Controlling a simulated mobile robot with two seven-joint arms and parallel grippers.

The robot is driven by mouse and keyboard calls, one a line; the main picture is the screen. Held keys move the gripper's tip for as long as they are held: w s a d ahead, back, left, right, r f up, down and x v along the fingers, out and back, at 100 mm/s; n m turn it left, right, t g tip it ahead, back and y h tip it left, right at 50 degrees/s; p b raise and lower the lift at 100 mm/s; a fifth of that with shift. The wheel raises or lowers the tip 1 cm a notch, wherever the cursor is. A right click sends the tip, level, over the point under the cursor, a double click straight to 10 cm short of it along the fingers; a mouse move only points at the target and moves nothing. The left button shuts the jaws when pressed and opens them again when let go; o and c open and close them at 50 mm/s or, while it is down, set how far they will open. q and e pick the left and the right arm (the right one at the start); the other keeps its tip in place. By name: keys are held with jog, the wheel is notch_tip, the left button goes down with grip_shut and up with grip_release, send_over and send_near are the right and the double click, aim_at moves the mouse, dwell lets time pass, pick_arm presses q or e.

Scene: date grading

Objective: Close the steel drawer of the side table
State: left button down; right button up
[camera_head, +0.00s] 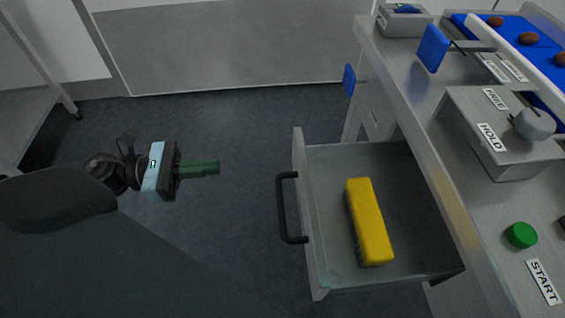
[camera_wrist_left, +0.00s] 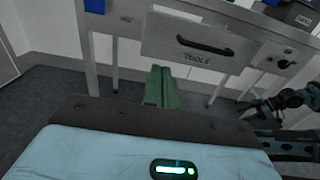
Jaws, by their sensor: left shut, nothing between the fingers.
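The steel drawer (camera_head: 312,235) of the side table (camera_head: 385,95) stands open in the head view, pulled out to the left. It has a black bar handle (camera_head: 287,208) on its front, and a yellow block-shaped thing (camera_head: 369,222) lies inside. My left gripper (camera_head: 217,168) is shut and empty, in the air to the left of the drawer front and apart from it. In the left wrist view the green fingers (camera_wrist_left: 161,88) are together, in front of the drawer face marked TOOLS (camera_wrist_left: 195,58), with its dark handle (camera_wrist_left: 205,45). My right gripper cannot be made out.
The table top carries a HOLD box with a grey knob (camera_head: 534,124), a green button (camera_head: 521,235) by a START label and a blue belt with brown dates (camera_head: 529,38). Blue paddles (camera_head: 432,48) stick out at the table edge. The dark floor (camera_head: 235,125) left of the drawer is clear.

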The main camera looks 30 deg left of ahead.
pick_arm(q)
jog(key=p, duration=0.2)
send_near(295, 161)
jog(key=x, duration=0.5)
jog(key=shift+w+f, duration=0.15)
jog(key=shift+w, duration=0.2)
jog(key=shift+w+d+f, duration=0.1)
jog(key=shift+w+d, duration=0.25)
jog(key=shift+d, duration=0.3)
pick_arm(e)
jog(key=shift+s+a+r, duration=0.15)
jog(key=shift+s+r, duration=0.2)
jog(key=shift+r, duration=0.4)
pick_arm(q)
jog(key=shift+d, duration=0.1)
jog(key=shift+w+d, duration=0.2)
jog(key=x, duration=1.8)
jog(key=shift+w+d+p, duration=0.15)
jog(key=shift+p, duration=0.15)
jog(key=shift+w+d, duration=0.1)
pick_arm(e)
jog(key=shift+s+a+r, duration=0.1)
jog(key=shift+s+r, duration=0.1)
pick_arm(q)
jog(key=shift+d, duration=0.1)
pick_arm(e)
jog(key=shift+w+r, duration=0.1)
